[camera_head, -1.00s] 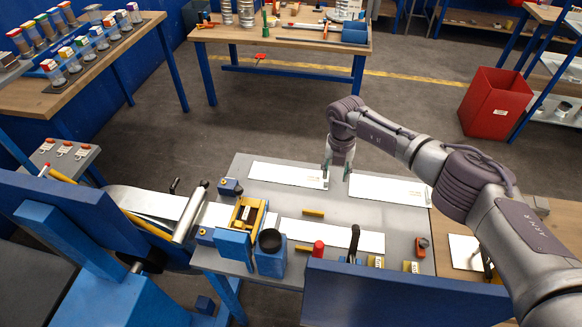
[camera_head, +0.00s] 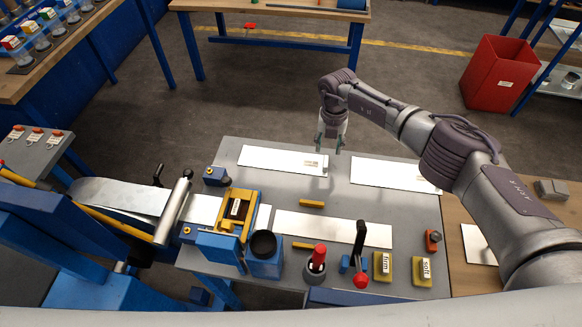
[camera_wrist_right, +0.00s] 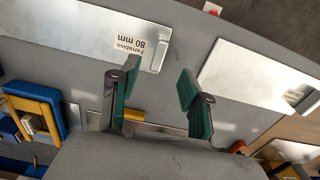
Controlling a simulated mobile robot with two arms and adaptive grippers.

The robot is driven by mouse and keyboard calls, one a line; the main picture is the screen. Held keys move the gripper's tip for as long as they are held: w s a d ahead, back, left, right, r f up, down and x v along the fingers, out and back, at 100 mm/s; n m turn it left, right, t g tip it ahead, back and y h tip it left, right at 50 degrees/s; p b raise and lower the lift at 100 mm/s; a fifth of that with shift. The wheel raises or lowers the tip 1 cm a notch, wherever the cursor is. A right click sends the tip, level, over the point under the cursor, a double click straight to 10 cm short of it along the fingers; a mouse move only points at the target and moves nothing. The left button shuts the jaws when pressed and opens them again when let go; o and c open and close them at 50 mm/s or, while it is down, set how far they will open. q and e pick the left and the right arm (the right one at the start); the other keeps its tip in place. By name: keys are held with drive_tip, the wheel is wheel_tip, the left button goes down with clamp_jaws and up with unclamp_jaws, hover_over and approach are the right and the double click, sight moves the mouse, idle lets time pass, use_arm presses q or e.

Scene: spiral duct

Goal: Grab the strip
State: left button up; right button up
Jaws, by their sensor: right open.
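Several flat, pale metal strips lie on the grey bench. The back left strip (camera_head: 275,157) has a small label at its right end. It also shows in the right wrist view (camera_wrist_right: 65,28), where the label reads 80 mm. The back right strip (camera_head: 385,174) and the front strip (camera_head: 335,229) lie apart from it. Another strip (camera_head: 205,209) runs through the blue and yellow device. My right gripper (camera_head: 328,150) is open and empty by the right end of the back left strip. Its green-padded fingers show in the wrist view (camera_wrist_right: 160,82). My left gripper is not in view.
The blue and yellow device (camera_head: 236,213), a black cup (camera_head: 264,243), a red-handled tool (camera_head: 318,256) and yellow blocks (camera_head: 383,265) stand on the bench (camera_head: 338,195). A roller (camera_head: 174,210) is at left. A red bin (camera_head: 497,73) stands on the floor beyond.

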sight(326, 161)
wheel_tip(326, 161, down, 4)
drive_tip(key=shift+r+b, duration=0.1)
drive_tip(key=shift+b, duration=0.5)
drive_tip(key=f+b, duration=0.2)
drive_tip(key=f, duration=0.1)
drive_tip(key=shift+s, duration=0.2)
drive_tip(key=shift+w+f, duration=0.1)
drive_tip(key=shift+f, duration=0.05)
drive_tip(key=shift+w, duration=0.1)
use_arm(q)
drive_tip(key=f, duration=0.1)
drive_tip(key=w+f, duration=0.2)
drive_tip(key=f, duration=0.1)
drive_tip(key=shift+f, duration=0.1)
use_arm(e)
clamp_jaws()
